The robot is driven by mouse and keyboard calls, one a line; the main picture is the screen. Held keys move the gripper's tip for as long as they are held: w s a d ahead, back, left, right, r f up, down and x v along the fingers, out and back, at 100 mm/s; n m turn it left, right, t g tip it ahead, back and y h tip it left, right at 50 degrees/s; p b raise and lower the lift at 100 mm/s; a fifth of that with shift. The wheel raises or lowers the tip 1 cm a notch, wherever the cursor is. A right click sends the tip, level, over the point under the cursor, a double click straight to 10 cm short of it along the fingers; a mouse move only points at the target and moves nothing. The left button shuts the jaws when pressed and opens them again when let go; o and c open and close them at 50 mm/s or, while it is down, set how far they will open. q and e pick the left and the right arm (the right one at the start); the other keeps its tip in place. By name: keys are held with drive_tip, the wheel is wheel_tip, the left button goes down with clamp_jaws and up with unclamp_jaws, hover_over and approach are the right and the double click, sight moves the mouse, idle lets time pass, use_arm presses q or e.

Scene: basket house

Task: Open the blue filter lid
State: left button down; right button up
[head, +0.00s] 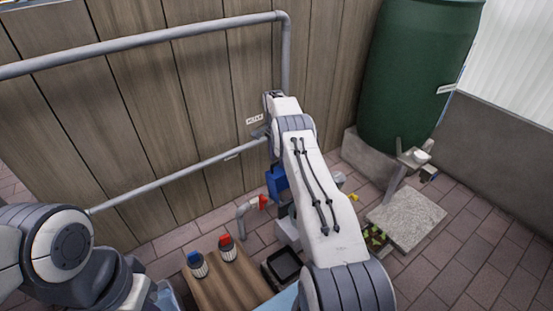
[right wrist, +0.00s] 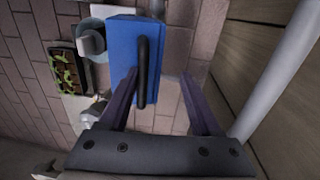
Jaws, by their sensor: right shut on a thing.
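The blue filter lid (right wrist: 121,50) with a dark upright handle (right wrist: 143,72) fills the upper middle of the right wrist view. In the head view a blue part of the filter (head: 277,181) shows below the wall pipe, partly covered by my right arm. My right gripper (right wrist: 160,75) is shut on the lid; one finger lies against the handle's left side, the other shows to the right of the lid. The exact contact is hard to see. In the head view my right arm hides the fingers. My left arm shows at the lower left; its gripper is not visible.
Grey pipes (head: 150,40) run along the wooden wall. A green barrel (head: 415,75) stands at the back right. A wooden bench (head: 228,282) carries a blue-topped jar (head: 197,264) and a red-topped jar (head: 227,248). A black tray (head: 282,268) lies beside them. A red-handled tap (head: 246,208) stands nearby.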

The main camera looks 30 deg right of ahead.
wheel_tip(320, 180, up, 10)
drive_tip(key=p, duration=0.5)
drive_tip(key=shift+w+r, duration=0.25)
drive_tip(key=shift+w, duration=0.2)
